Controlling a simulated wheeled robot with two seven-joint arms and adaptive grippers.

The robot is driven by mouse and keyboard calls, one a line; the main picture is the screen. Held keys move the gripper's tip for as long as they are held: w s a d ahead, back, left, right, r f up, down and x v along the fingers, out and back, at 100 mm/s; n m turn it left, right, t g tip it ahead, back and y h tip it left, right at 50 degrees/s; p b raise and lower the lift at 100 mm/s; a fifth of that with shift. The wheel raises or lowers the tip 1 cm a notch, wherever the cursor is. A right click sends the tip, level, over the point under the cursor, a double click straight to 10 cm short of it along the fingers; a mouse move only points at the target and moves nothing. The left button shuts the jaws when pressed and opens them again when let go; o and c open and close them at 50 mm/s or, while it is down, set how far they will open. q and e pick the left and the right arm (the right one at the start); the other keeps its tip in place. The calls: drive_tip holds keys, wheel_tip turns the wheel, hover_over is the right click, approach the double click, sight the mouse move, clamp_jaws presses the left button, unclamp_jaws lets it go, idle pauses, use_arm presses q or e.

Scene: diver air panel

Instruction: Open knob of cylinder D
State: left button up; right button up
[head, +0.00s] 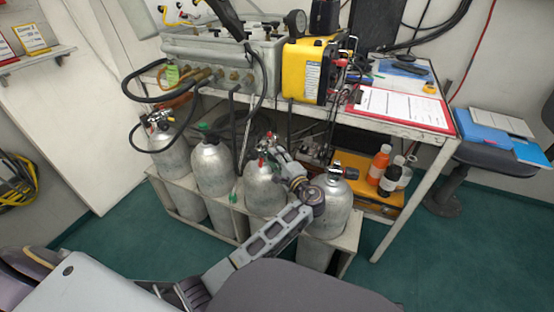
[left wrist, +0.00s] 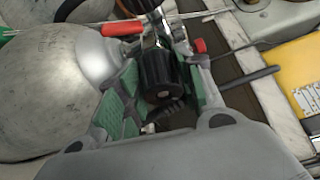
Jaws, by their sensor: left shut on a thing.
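Several grey gas cylinders stand in a row in a low rack (head: 343,243). No letter can be read on them, so I cannot tell which is D. My left gripper (head: 273,154) is at the top of the third cylinder from the left (head: 263,192), at its valve. In the left wrist view, my green-padded left gripper (left wrist: 160,88) is shut around a black ribbed knob (left wrist: 160,78) on the valve. A red lever (left wrist: 122,28) sits beside it. The rightmost cylinder (head: 325,205) has a black knob and is partly hidden by my arm. My right gripper is not in view.
A bench above the cylinders carries a grey air panel (head: 205,55), a yellow case (head: 305,70) and a red clipboard (head: 402,107). Black hoses hang in front of the panel. Bottles (head: 378,165) stand on the shelf to the right.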

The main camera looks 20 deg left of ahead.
use_arm(q)
drive_tip(key=shift+r, duration=0.1)
drive_tip(key=o, duration=0.9)
drive_tip(key=shift+o, duration=0.4)
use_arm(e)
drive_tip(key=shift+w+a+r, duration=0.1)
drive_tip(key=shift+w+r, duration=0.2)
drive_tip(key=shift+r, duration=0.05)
